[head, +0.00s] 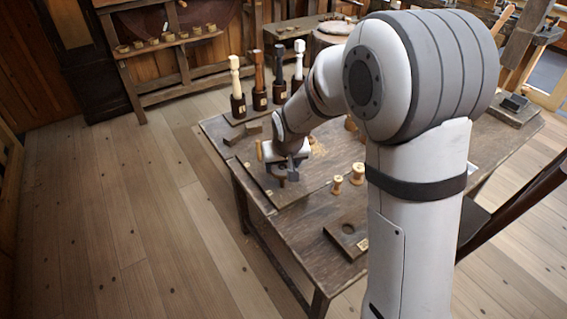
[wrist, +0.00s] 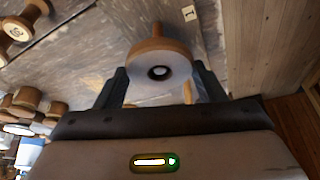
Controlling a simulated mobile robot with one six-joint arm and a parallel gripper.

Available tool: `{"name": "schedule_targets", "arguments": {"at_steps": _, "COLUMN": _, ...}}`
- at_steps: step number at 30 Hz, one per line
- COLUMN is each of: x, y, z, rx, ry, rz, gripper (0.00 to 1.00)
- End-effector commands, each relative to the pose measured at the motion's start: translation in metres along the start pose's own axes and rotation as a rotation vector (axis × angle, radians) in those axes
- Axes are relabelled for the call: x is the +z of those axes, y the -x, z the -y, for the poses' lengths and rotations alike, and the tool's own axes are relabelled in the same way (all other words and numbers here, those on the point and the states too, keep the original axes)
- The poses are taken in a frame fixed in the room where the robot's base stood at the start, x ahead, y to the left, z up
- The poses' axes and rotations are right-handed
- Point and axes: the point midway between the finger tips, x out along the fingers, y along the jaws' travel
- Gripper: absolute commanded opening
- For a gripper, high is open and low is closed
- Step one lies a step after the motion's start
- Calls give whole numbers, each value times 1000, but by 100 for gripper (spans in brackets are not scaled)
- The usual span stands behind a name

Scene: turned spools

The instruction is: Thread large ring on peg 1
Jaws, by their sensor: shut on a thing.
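My gripper (wrist: 160,70) is shut on a pale round piece with a dark hole, which I take for the large ring (wrist: 178,77); it lies between the two fingers in the wrist view. A tan turned wooden part (wrist: 156,32), perhaps the peg, shows directly behind it. I cannot tell whether it passes through the hole. A small label reading 1 (wrist: 192,13) lies just beyond. In the head view my gripper (head: 284,172) is low over the left end of the table, and its own body hides the ring.
Tall handled pieces in dark bases (head: 259,85) stand at the back left. More spools (wrist: 25,95) show at left in the wrist view.

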Motion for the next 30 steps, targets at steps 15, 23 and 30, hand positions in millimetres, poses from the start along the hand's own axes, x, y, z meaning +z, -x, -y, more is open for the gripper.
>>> {"name": "schedule_targets", "arguments": {"at_steps": 15, "x": 1, "y": -2, "z": 0, "rx": 0, "ry": 1, "rz": 0, "gripper": 41}}
{"name": "schedule_targets", "arguments": {"at_steps": 23, "x": 4, "y": -9, "z": 0, "rx": 0, "ry": 1, "rz": 0, "gripper": 41}}
{"name": "schedule_targets", "arguments": {"at_steps": 30, "x": 5, "y": -12, "z": 0, "rx": 0, "ry": 1, "rz": 0, "gripper": 41}}
